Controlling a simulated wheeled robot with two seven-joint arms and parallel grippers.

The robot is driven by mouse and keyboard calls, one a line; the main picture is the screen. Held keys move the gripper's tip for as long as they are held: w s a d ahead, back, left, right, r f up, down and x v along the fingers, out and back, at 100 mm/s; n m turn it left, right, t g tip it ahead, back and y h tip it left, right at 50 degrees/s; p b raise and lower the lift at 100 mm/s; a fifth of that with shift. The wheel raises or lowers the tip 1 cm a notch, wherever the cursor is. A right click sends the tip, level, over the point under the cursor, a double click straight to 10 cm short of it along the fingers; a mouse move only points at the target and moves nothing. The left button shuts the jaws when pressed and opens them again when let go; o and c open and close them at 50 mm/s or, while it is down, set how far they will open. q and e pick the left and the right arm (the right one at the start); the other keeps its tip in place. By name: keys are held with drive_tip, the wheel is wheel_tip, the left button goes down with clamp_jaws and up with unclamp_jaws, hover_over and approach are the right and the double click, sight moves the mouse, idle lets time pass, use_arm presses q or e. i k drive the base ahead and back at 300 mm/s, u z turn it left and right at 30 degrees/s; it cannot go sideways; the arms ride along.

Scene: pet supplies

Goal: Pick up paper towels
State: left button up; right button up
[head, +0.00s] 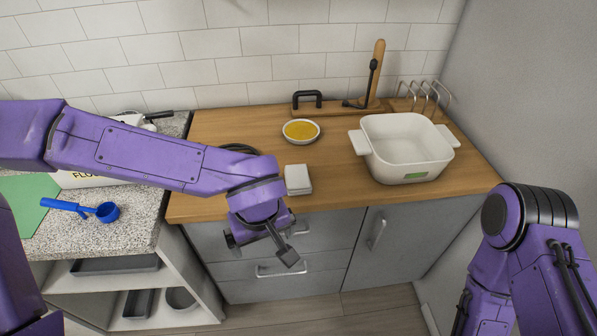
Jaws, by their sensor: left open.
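A small white square stack (298,180), which looks like the paper towels, lies near the front edge of the wooden counter. My left gripper (262,246) hangs in front of the counter edge, below and a little left of the stack in the picture. It is open, with nothing seen between its fingers, and is apart from the stack. My right arm is at the lower right; its gripper is out of the picture.
A white tub (405,148) stands right of the stack, and a bowl with yellow contents (301,131) behind it. A wire rack (425,95) is at the back right. A blue scoop (105,212) lies on the speckled counter (130,228) at left. Drawers (270,268) are below.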

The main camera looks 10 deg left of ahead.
sight(297, 182)
drive_tip(key=i, duration=0.95)
